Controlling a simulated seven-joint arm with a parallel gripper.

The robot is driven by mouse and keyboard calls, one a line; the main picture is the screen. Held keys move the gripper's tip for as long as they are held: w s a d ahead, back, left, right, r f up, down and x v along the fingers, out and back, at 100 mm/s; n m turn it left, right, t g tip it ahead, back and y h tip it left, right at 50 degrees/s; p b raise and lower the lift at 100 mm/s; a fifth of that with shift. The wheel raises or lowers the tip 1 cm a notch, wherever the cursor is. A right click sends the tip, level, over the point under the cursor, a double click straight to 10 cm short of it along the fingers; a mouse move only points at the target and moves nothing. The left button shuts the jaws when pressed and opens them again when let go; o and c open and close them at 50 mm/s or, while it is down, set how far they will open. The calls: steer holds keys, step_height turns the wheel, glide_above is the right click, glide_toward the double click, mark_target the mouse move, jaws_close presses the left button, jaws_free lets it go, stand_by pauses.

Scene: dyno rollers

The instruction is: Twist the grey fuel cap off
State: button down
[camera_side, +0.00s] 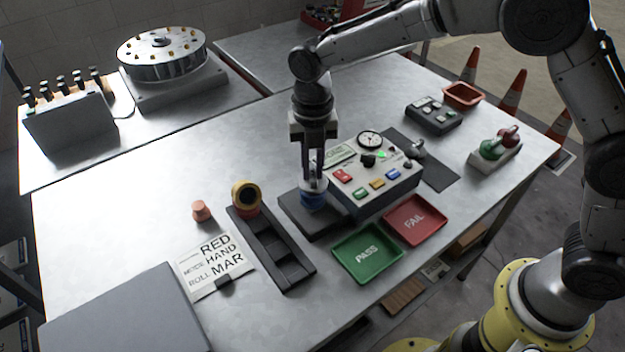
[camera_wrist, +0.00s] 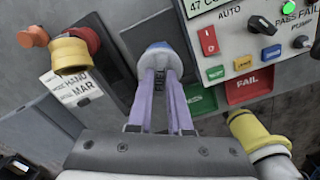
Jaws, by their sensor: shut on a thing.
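A small blue body (camera_side: 313,204) with a grey cap (camera_side: 313,185) on top stands on a dark square pad (camera_side: 292,217) near the table's middle. My gripper (camera_side: 313,180) points straight down and is shut on the grey cap. In the wrist view, the two fingers (camera_wrist: 160,72) come together at the blue body (camera_wrist: 146,61); most of the cap is hidden between them. I cannot tell whether the cap is still seated or loosened; it shows right above the blue body.
A control box (camera_side: 372,183) with buttons and a gauge stands close to the right of the pad. Green PASS (camera_side: 352,267) and red FAIL (camera_side: 432,232) trays lie in front. A dark slotted rack (camera_side: 285,262) with a yellow-ended roller (camera_side: 246,196) is at left. An orange piece (camera_side: 201,211) stands beyond it.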

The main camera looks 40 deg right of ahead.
mark_target(312, 171)
steer(key=shift+r, duration=0.95)
steer(key=shift+r, duration=0.35)
steer(key=shift+r, duration=1.05)
